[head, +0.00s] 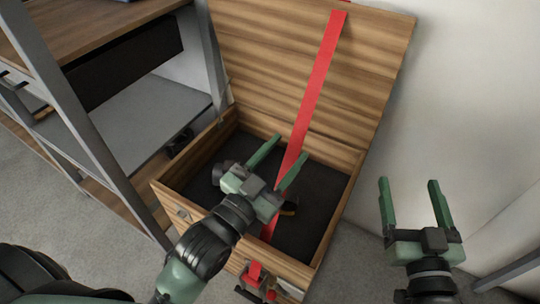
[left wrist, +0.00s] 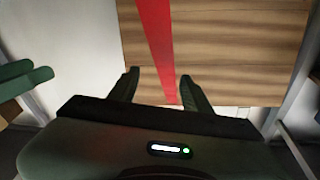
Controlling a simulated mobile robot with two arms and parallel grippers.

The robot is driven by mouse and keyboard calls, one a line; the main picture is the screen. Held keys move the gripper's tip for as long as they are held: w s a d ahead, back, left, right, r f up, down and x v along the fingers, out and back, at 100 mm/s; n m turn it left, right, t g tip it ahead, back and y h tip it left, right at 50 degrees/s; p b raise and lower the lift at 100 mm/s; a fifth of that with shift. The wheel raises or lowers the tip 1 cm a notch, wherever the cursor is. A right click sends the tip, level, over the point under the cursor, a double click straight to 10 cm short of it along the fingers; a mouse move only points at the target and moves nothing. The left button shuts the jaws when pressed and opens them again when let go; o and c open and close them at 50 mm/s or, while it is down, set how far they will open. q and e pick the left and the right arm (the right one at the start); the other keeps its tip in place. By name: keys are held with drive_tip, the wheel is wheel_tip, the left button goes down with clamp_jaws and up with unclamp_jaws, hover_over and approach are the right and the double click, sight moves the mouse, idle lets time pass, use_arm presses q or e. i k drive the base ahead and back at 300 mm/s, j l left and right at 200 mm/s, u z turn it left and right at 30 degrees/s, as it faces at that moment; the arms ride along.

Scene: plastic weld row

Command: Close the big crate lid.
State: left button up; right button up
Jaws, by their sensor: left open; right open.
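The big wooden crate (head: 167,203) stands on the floor with a dark interior. Its lid (head: 268,50) is raised and leans back near the wall. A red strap (head: 318,75) runs down the lid's inner face and into the crate. My left gripper (head: 279,164) is open above the crate's interior and empty, overlapping the strap in the head view. In the left wrist view the lid (left wrist: 230,45) and strap (left wrist: 158,40) appear beyond the open fingers (left wrist: 158,90). My right gripper (head: 409,190) is open and empty, to the right of the crate.
A metal-framed workbench with wooden top (head: 85,30) and a grey lower shelf (head: 150,120) stands close on the crate's left. A white wall (head: 465,100) is behind and right.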

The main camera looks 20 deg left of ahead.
sight(269, 49)
drive_tip(key=u, duration=0.6)
drive_tip(key=l+u, duration=0.85)
drive_tip(key=u, duration=0.15)
drive_tip(key=k, duration=0.05)
